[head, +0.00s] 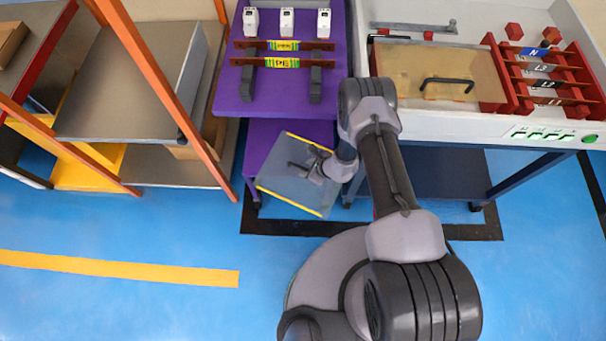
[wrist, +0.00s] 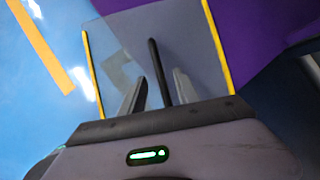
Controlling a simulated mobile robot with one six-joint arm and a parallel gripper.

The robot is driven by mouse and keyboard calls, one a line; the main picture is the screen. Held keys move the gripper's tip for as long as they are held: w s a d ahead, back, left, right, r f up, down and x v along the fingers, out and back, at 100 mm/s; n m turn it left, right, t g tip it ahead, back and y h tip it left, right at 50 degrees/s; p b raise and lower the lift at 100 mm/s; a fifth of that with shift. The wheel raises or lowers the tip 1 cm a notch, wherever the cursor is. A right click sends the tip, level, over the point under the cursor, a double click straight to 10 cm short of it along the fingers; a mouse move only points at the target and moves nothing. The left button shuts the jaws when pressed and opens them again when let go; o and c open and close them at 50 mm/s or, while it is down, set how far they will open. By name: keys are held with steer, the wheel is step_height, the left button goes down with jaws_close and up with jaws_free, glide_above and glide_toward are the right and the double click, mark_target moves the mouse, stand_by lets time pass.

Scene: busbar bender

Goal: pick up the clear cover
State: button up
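The clear cover (head: 283,184) is a see-through panel with yellow strips on two opposite edges and a black handle. In the head view it lies tilted over the purple lower shelf and blue floor; I cannot tell what supports it. It also fills the upper middle of the wrist view (wrist: 200,45). My gripper (head: 311,166) is at its handle (wrist: 154,60). In the wrist view my gripper (wrist: 159,76) has one finger on each side of the handle, with gaps showing between, so it looks open. My wrist hides part of the cover's right side.
A purple table (head: 295,100) above holds white devices and dark bars with yellow labels. The white machine (head: 450,125) at right has a tan panel (head: 420,60) with a black handle and red supports. An orange-framed shelf (head: 135,85) stands at left. Blue floor (head: 150,220) is clear in front.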

mark_target(304, 168)
steer(key=b+x, duration=0.2)
steer(key=x, duration=0.2)
steer(key=shift+w+a+f, duration=0.1)
jaws_close()
stand_by(1.2)
